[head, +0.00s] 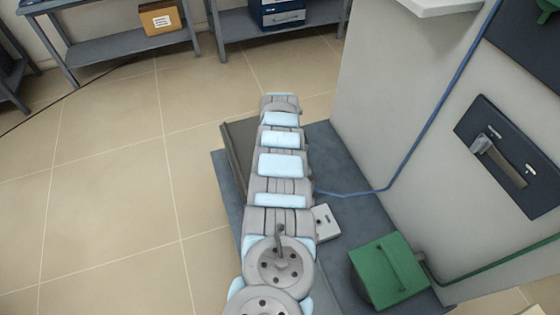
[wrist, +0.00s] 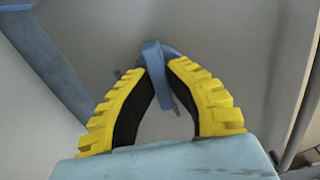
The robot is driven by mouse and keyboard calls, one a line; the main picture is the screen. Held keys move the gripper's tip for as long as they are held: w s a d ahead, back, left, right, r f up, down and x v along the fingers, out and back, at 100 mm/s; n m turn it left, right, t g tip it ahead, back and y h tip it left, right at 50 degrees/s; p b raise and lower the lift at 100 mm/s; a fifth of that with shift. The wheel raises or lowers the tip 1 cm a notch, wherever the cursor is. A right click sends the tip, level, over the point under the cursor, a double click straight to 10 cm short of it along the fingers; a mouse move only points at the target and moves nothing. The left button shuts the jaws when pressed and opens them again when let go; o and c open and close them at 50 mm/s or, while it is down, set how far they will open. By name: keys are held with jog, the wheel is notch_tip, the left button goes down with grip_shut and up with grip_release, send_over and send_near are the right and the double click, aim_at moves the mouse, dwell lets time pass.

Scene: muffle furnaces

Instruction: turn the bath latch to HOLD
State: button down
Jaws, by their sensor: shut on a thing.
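My gripper (wrist: 158,72) shows in the wrist view, with yellow ribbed fingers and black pads leaning in toward each other. Its fingertips are shut on a blue-grey lever (wrist: 152,52), which looks like the handle of the bath latch. The lever stands in front of a plain grey surface. Its lower end shows between the fingers; no HOLD mark is readable. The head view shows my arm stretching away, but my gripper and this lever cannot be made out there.
In the head view, a dark panel (head: 467,126) with a light grey lever (head: 482,145) is on the pale cabinet wall (head: 400,90) at right. A green box (head: 390,270) and a small grey box (head: 326,222) stand below. A blue cable (head: 437,110) crosses the wall.

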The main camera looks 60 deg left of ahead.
jog(key=shift+n, duration=0.4)
jog(key=c, duration=1.1)
grip_release()
jog(key=shift+o, duration=0.2)
notch_tip(320, 180, up, 12)
dwell(0.4)
